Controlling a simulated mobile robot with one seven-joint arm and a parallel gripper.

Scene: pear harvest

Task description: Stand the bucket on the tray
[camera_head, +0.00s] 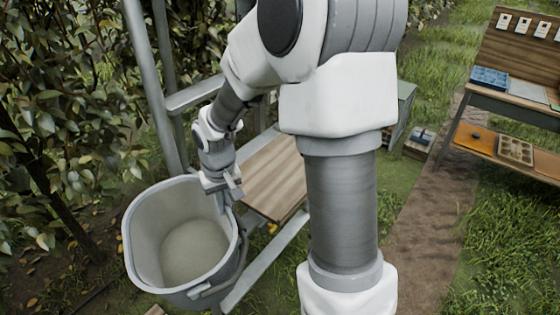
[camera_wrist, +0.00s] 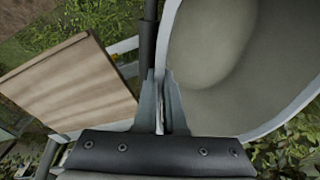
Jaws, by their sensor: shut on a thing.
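The bucket (camera_head: 147,238) is a large light-grey pail, empty inside, at the lower left of the head view. It hangs roughly upright with a slight tilt. My gripper (camera_head: 226,196) is shut on the bucket's rim on the side nearest the tray. In the wrist view my gripper (camera_wrist: 166,110) has its fingers at the bucket wall (camera_wrist: 225,105). The tray (camera_head: 275,180) is a bare wooden board on the grey ladder frame, just right of the bucket. The tray also shows at the left of the wrist view (camera_wrist: 70,85). The bucket's underside is hidden.
The grey ladder (camera_head: 152,85) rises behind the bucket, with a rail above the tray. Dense leafy branches (camera_head: 65,130) fill the left. A workbench (camera_head: 515,95) with a lower shelf stands at the far right. Grass and a dirt path lie between.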

